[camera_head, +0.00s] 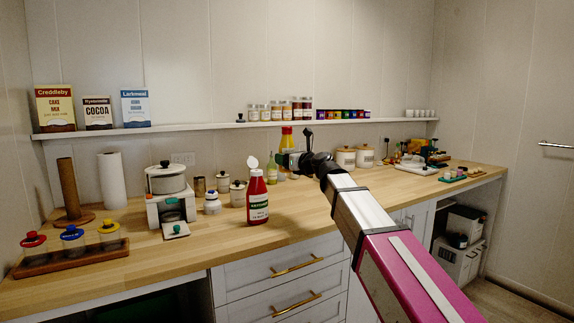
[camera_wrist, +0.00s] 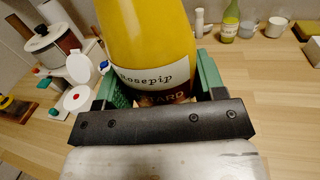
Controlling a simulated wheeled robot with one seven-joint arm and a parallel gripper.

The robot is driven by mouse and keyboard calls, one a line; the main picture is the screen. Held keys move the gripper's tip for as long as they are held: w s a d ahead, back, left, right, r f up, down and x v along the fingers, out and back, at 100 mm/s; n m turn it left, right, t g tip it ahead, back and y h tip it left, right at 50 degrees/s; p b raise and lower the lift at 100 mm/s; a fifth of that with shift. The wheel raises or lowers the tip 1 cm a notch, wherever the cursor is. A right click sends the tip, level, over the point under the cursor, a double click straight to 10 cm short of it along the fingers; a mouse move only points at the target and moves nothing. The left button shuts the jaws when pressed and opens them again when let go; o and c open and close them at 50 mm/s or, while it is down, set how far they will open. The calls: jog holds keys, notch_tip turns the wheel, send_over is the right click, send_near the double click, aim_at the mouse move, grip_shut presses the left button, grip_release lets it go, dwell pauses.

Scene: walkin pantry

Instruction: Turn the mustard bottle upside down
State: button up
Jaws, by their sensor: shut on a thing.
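The mustard bottle (camera_head: 287,140) is yellow with a red end pointing up in the head view, held above the counter. In the wrist view the mustard bottle (camera_wrist: 145,38) fills the top middle, its white label showing and its upper end cut off by the frame. My gripper (camera_head: 291,160) is shut on the bottle. Its green fingers show on both sides of the bottle in the wrist view (camera_wrist: 163,82). The gripper hides part of the bottle in the head view.
A red ketchup bottle (camera_head: 257,200) stands on the wooden counter (camera_head: 330,210) to the left of my gripper. A small yellow-green bottle (camera_head: 271,173) stands behind it. White canisters (camera_head: 346,157) stand to the right. A shelf (camera_head: 200,128) with jars runs along the wall behind. The front counter is clear.

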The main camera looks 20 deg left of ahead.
aim_at(291, 141)
jog(key=shift+r, duration=3.2)
jog(key=shift+f, duration=0.1)
jog(key=w+d+f+n, duration=0.4)
jog(key=w+n, duration=0.1)
jog(key=n, duration=0.6)
jog(key=w+d+f+n, duration=0.4)
jog(key=w+d+n, duration=0.1)
jog(key=n, duration=0.7)
notch_tip(291, 141, down, 8)
jog(key=s+n, duration=0.1)
jog(key=n, duration=1.2)
jog(key=shift+s+a, duration=0.3)
jog(key=shift+a, duration=0.15)
jog(key=shift+f, duration=0.25)
